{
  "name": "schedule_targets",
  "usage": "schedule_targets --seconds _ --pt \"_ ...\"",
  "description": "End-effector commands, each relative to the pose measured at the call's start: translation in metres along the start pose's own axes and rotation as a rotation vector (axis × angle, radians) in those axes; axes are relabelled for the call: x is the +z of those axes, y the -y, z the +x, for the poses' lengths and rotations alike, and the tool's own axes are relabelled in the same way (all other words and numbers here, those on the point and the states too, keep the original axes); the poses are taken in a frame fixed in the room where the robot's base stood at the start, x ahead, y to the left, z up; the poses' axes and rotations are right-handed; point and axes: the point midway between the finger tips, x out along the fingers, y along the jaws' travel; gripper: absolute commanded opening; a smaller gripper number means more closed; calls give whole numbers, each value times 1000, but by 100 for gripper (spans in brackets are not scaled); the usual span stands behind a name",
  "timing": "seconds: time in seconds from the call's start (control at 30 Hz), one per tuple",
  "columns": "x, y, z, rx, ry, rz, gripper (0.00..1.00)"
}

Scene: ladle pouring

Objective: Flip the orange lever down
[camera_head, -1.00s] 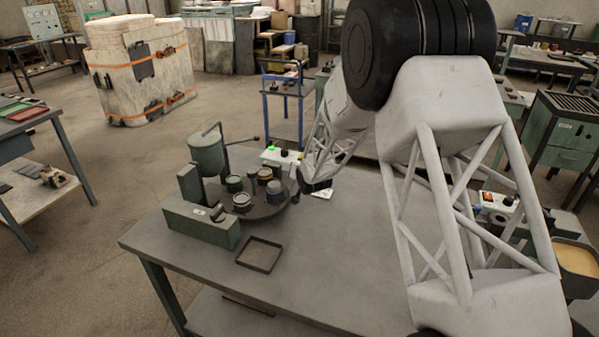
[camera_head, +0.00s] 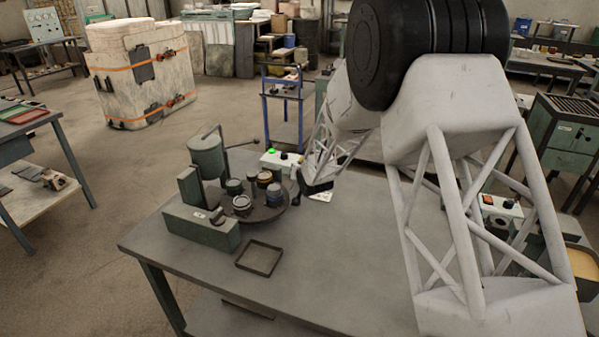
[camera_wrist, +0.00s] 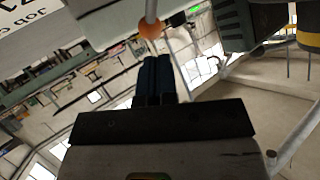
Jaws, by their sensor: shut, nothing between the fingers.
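In the wrist view, the orange lever shows as a round orange knob (camera_wrist: 150,28) on a light grey rod at the top centre. My gripper (camera_wrist: 156,58) is shut and empty, with its two dark fingers side by side just below the knob in the picture. I cannot tell whether the fingertips touch it. In the head view, my gripper (camera_head: 298,178) is small and dark at the right side of the round turntable, near the small white control box (camera_head: 281,160). I cannot make out the orange knob there.
A dark round turntable (camera_head: 270,213) carries several small pots beside a green tank (camera_head: 207,156) on the grey table (camera_head: 330,262). An empty square frame (camera_head: 259,258) lies in front. The table's front middle is clear. A blue trolley (camera_head: 284,95) stands behind.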

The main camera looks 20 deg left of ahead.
Motion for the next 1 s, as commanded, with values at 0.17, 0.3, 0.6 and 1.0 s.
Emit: schedule_targets --seconds 0.17,0.3,0.6,1.0 --pt "0 0 -15 0 0 0 0" --pt "-2 0 -28 0 0 0 0" --pt "-2 0 -57 0 0 0 0" --pt "-4 0 -97 0 0 1 0"
